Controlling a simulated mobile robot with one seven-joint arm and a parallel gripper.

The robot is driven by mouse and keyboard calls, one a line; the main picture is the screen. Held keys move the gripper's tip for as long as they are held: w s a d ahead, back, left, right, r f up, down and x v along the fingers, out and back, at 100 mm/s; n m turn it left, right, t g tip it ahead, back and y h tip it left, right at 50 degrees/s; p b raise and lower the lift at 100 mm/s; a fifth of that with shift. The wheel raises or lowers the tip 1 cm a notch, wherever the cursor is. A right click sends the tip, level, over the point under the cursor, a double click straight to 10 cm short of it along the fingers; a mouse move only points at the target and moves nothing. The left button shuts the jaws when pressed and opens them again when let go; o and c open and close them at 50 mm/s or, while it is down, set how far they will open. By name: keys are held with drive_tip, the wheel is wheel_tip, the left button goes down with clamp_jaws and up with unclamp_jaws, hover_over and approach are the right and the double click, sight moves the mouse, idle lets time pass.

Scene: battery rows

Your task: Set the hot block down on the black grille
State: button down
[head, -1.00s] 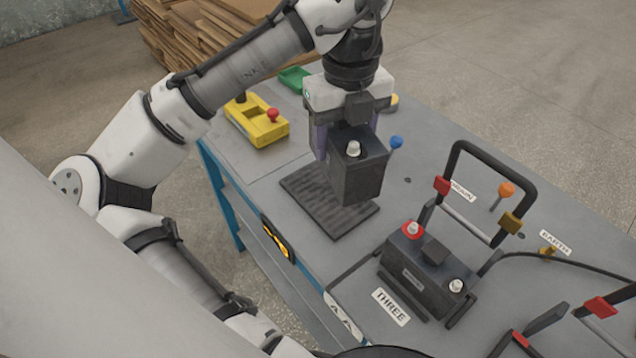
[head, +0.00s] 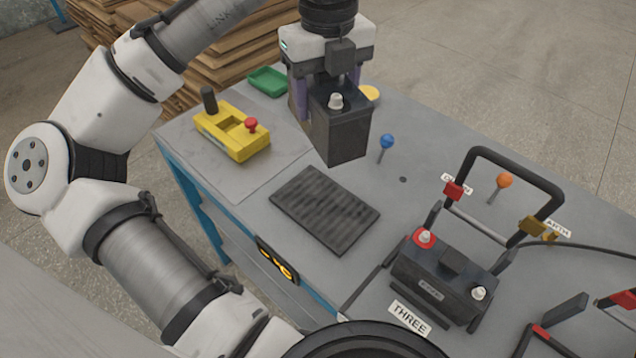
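The hot block is a black battery-like block (head: 342,130) with a pale round terminal on top. My gripper (head: 325,90) has purple fingers on either side of the block and is shut on it, holding it upright. The far finger is mostly hidden. The black grille (head: 325,210) is a flat ribbed rectangle on the bench, fully visible and bare. In the picture the block is just above the grille's far edge. How high the block's underside is above the bench is hard to tell.
Another black block (head: 443,278) with red and white terminals sits in a frame by the THREE label (head: 410,318). A blue knob (head: 387,142) stands right of the held block. A yellow control box (head: 232,132) and green tray (head: 267,82) are at the back left of the bench (head: 285,150).

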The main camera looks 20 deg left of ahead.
wheel_tip(320, 180, down, 20)
drive_tip(key=shift+r+b, duration=0.2)
drive_tip(key=shift+b, duration=0.1)
idle(0.4)
drive_tip(key=shift+f, duration=0.1)
drive_tip(key=shift+c, duration=2.1)
unclamp_jaws()
drive_tip(key=shift+f, duration=0.1)
wheel_tip(320, 180, up, 12)
drive_tip(key=shift+r, duration=0.15)
